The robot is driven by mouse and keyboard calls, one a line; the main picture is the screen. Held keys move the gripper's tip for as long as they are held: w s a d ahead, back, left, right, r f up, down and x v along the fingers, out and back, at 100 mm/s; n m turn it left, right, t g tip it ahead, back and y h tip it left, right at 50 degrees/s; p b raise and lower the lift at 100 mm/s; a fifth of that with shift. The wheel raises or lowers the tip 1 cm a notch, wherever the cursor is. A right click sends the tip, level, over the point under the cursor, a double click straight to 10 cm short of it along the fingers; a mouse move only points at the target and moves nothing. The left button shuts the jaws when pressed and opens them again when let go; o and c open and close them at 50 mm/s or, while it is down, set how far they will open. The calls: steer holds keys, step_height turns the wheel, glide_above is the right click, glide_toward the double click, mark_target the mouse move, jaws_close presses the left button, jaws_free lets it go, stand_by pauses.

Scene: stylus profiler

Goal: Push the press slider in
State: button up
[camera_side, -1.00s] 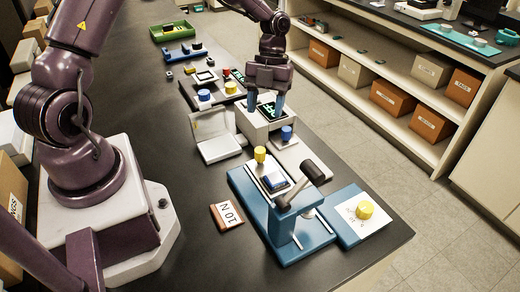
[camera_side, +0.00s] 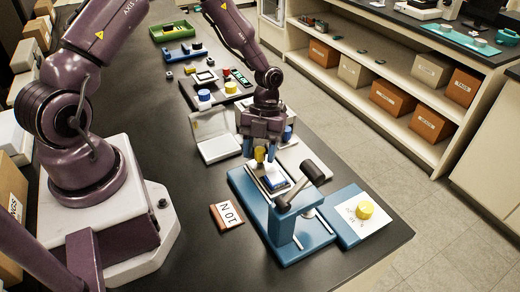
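The blue press (camera_side: 240,180) stands near the front right of the bench, with a black-headed lever (camera_side: 313,170) over its right side. Its slider (camera_side: 254,182) is a flat plate at the back of the press, carrying a small blue and white piece (camera_side: 276,183). A yellow knob (camera_side: 260,154) stands at the slider's far end. My gripper (camera_side: 260,153) points down over that end, with one blue finger on each side of the knob. The fingers look apart, with a gap beside the left one. I cannot tell whether either touches the knob. My gripper partly hides the slider's far end.
A blue block with a white card and yellow knob (camera_side: 364,210) sits right of the press. A "10 N" card (camera_side: 227,215) lies on its left. An open white case (camera_side: 219,149) stands close behind, left of my gripper.

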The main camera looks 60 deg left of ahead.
mark_target(289, 187)
jaws_close()
steer(key=d, duration=1.2)
steer(key=shift+d, duration=0.35)
steer(key=shift+c, duration=0.4)
jaws_free()
steer(key=shift+o, duration=1.3)
steer(key=shift+a, duration=0.1)
steer(key=v, duration=1.3)
